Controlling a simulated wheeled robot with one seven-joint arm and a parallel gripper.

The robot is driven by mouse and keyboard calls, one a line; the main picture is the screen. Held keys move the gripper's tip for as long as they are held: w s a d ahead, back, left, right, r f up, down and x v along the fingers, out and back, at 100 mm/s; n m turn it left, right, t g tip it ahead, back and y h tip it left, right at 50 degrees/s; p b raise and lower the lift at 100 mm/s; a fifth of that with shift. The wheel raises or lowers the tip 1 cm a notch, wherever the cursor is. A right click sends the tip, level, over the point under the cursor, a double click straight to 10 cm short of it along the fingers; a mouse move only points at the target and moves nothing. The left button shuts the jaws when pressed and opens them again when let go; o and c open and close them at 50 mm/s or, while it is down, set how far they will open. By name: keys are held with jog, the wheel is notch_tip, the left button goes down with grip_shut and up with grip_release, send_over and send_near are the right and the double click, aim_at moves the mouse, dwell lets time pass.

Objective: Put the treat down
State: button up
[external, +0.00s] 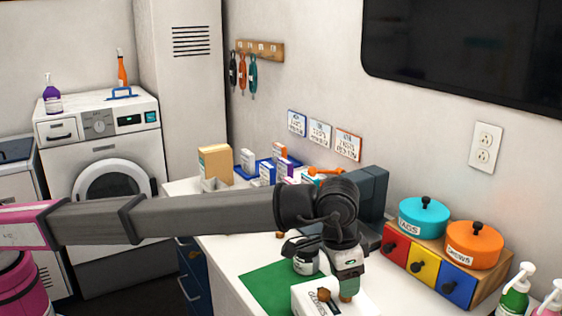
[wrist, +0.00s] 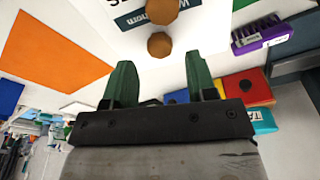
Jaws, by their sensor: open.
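A small brown round treat (external: 323,294) shows at the white labelled box (external: 305,298) near the bottom of the external view. In the wrist view two brown round shapes line up beyond my fingertips; the nearer one (wrist: 159,44) lies over a white surface, the other at the labelled white top (wrist: 112,8). I cannot tell whether they are one piece. My gripper (wrist: 160,78) is open, its green fingers apart with nothing clearly between them. In the external view my gripper (external: 347,286) points down just right of the treat.
A green mat (external: 262,288) lies on the white counter. A red, yellow and blue drawer unit (external: 426,272) with teal (external: 424,219) and orange (external: 474,246) pots stands right. A purple brush (wrist: 262,33) and orange panel (wrist: 52,50) show in the wrist view. Boxes crowd the counter's back.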

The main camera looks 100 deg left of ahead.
notch_tip(320, 180, up, 9)
jog(key=s, duration=0.1)
jog(key=shift+d, duration=0.25)
jog(key=shift+s+f, duration=0.1)
